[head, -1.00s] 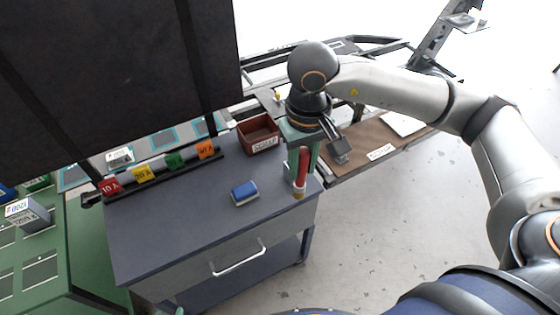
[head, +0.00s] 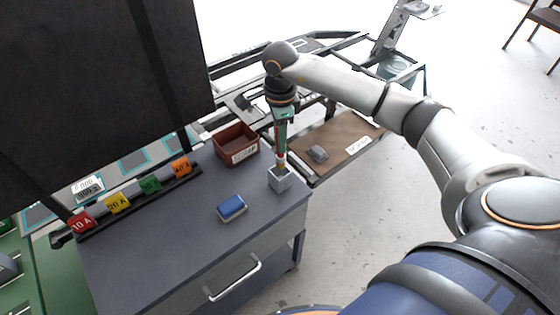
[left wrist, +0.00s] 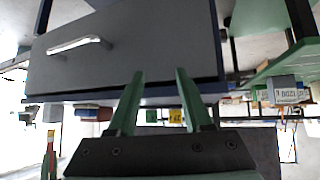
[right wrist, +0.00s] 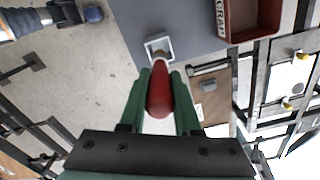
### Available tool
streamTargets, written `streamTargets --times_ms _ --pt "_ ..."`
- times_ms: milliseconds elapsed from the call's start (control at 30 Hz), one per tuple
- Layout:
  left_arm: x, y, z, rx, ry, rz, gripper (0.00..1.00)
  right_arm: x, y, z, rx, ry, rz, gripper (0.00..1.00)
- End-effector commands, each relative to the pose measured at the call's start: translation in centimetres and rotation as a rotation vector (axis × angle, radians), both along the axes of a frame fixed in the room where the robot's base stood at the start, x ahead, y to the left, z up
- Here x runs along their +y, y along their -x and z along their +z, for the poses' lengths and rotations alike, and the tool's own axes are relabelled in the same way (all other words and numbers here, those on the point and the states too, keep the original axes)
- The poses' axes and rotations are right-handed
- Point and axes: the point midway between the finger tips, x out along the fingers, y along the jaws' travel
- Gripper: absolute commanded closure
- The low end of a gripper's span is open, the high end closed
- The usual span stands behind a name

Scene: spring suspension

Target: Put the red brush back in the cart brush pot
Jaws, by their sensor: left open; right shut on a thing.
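The small grey square brush pot (head: 280,181) stands on the cart top directly below. The brush's lower end is at or inside the pot's mouth (right wrist: 158,47); its depth cannot be told. My left gripper (left wrist: 158,88) is open and empty, facing the cart drawer in the left wrist view, and is not in the head view.
The cart top (head: 180,225) also holds a blue block-like eraser (head: 231,208), a red-brown bin (head: 236,145) and a row of coloured ampere tags (head: 150,184). A brown board (head: 335,140) with a grey object lies beyond the right edge. The cart top's front is clear.

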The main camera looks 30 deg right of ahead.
Motion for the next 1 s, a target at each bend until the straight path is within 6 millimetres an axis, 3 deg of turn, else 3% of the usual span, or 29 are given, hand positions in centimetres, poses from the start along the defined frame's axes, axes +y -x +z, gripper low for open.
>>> streamTargets --times_ms 133,600,967,1000 --pt "0.0 0.0 0.3 0.0 0.0 0.0 0.5 0.1 0.1 -2.8 0.004 0.0 0.002 1.0" --pt "0.0 0.0 0.6 0.001 0.0 0.0 0.5 0.1 0.1 -7.8 0.001 -0.001 0.006 1.0" --pt "0.0 0.0 0.1 0.0 0.0 0.0 0.5 0.0 0.0 -8.4 -0.001 0.0 0.007 1.0" --pt "0.0 0.0 0.2 0.001 0.0 0.0 0.5 0.1 0.0 -8.2 -0.001 0.0 0.007 0.66"
